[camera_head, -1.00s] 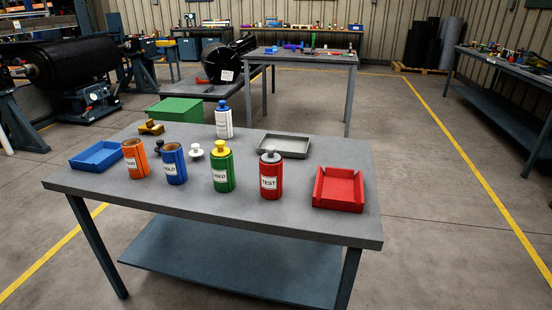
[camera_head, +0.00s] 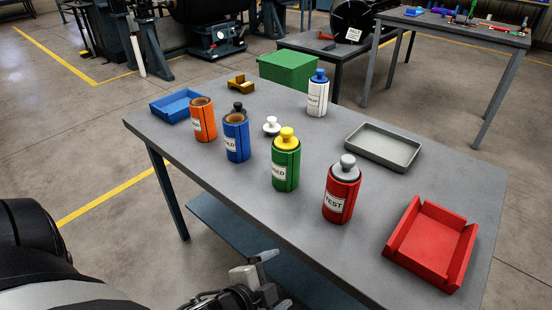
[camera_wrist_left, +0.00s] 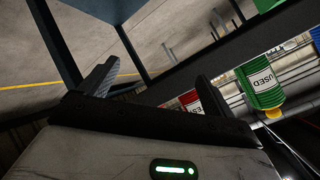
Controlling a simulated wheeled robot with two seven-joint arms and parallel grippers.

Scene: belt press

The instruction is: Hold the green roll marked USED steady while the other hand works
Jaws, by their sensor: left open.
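The green roll (camera_head: 286,162) has a yellow knob on top and a white label reading USED. It stands upright near the middle of the grey table (camera_head: 180,152). It also shows in the left wrist view (camera_wrist_left: 262,84), at the right, with the USED label visible. My left gripper (camera_head: 268,276) is at the bottom of the head view, in front of and below the table's front edge. It is open and empty, apart from the roll. In the left wrist view its two fingers (camera_wrist_left: 152,84) are spread wide. My right gripper is not in view.
A blue roll (camera_head: 236,138), an orange roll (camera_head: 204,122), a red TEST roll (camera_head: 341,192) and a white bottle-like roll (camera_head: 317,96) stand around it. A red tray (camera_head: 436,246), a grey tray (camera_head: 384,146) and a blue tray (camera_head: 176,106) are also on the table.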

